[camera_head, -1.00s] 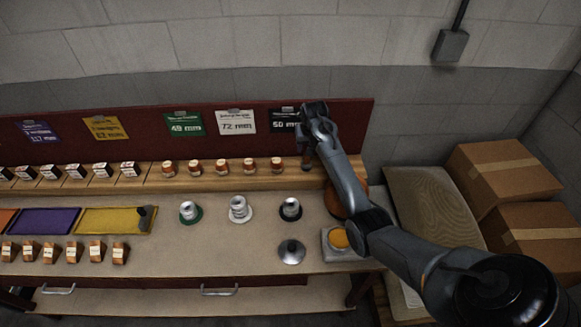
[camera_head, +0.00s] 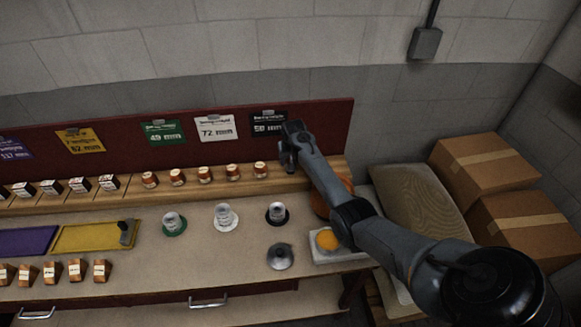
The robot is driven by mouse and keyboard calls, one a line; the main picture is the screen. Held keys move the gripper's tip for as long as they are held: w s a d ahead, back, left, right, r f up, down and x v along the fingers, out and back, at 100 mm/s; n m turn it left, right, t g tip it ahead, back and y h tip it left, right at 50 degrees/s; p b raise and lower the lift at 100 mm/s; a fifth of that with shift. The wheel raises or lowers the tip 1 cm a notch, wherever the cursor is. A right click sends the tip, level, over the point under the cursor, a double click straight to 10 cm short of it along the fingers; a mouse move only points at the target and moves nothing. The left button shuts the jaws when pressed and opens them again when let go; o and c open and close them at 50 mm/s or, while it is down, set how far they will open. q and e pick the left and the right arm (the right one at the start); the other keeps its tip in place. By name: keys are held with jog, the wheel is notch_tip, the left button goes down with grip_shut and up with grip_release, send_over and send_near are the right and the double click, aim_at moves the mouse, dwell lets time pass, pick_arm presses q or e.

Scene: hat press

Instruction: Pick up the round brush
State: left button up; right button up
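No item is clearly recognisable as the round brush. A round orange-brown object (camera_head: 321,204) sits on the bench at the right, mostly hidden behind my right forearm, so I cannot tell what it is. Several small round brown items with pale labels, one of them here (camera_head: 260,170), stand in a row on the back shelf. My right gripper (camera_head: 287,168) is low over the right end of that shelf, just right of the last round item. It is dark and small, and nothing is visibly held. My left gripper is out of view.
Hat-block-like metal pieces (camera_head: 226,217) stand mid-bench, with a silver cone (camera_head: 280,257) in front. A yellow tray (camera_head: 88,237) lies left. Cardboard boxes (camera_head: 484,163) and a sack (camera_head: 412,192) are at right.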

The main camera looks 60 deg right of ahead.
grip_shut()
jog(key=shift+r, duration=0.2)
